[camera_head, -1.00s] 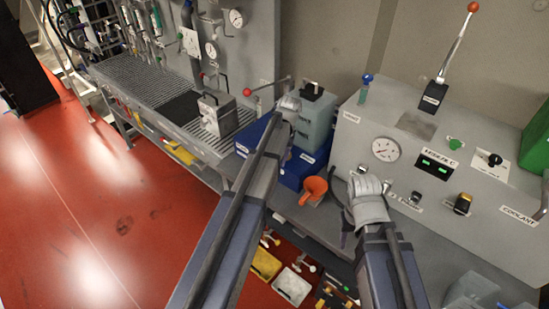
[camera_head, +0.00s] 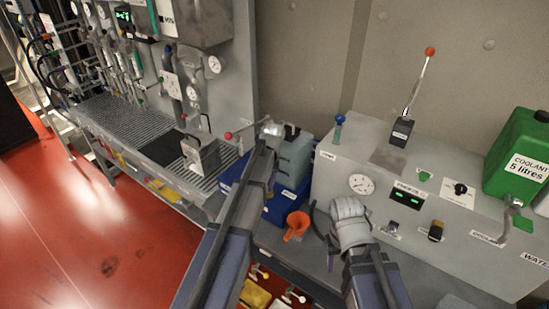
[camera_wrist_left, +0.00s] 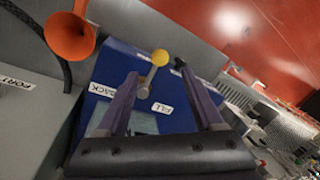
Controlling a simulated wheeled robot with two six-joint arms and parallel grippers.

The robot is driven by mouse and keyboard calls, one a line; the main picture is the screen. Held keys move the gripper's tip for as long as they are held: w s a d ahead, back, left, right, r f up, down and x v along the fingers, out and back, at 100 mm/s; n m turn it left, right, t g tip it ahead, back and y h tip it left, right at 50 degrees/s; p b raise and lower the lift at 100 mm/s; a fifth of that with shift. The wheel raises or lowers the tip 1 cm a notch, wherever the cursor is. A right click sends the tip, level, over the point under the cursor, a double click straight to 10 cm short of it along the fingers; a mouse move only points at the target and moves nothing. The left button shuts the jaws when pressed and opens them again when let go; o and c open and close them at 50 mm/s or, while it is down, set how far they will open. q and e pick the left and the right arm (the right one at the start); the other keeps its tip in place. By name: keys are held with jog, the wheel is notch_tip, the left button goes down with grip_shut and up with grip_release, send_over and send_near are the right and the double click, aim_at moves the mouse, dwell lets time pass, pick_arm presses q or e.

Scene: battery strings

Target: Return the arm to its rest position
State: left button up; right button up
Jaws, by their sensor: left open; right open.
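My left arm comes in from the left in the head view, over the blue box (camera_head: 277,208). Its gripper is mostly hidden there, but the left wrist view shows its two fingers (camera_wrist_left: 157,74) apart and empty. A yellow knob on a silver peg (camera_wrist_left: 159,60) shows beyond and between the fingertips, with the blue box (camera_wrist_left: 112,66) behind; whether they touch the peg I cannot tell. My right gripper (camera_head: 324,240) is open, left of my pale right wrist and in front of the grey console (camera_head: 334,183). Its fingers are partly hidden.
An orange funnel (camera_head: 297,225) sits between my two arms, close to the right gripper; it also shows in the left wrist view (camera_wrist_left: 70,37). A red-knobbed lever (camera_head: 416,83) and a green coolant can (camera_head: 517,160) stand on the console. Red floor (camera_head: 90,235) lies open at left.

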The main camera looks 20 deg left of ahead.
pick_arm(q)
jog(key=s+d+f+m+b, duration=0.3)
jog(key=s+d+f+b, duration=0.2)
jog(key=s+d, duration=0.3)
jog(key=s+d+f+m+h+b, duration=0.1)
jog(key=s+d+f+m+b, duration=0.2)
jog(key=s+d, duration=0.6)
jog(key=s+f+b, duration=0.2)
jog(key=s, duration=0.4)
jog(key=shift+d+f+m, duration=0.15)
jog(key=shift+f+m, duration=0.1)
jog(key=shift+m, duration=0.05)
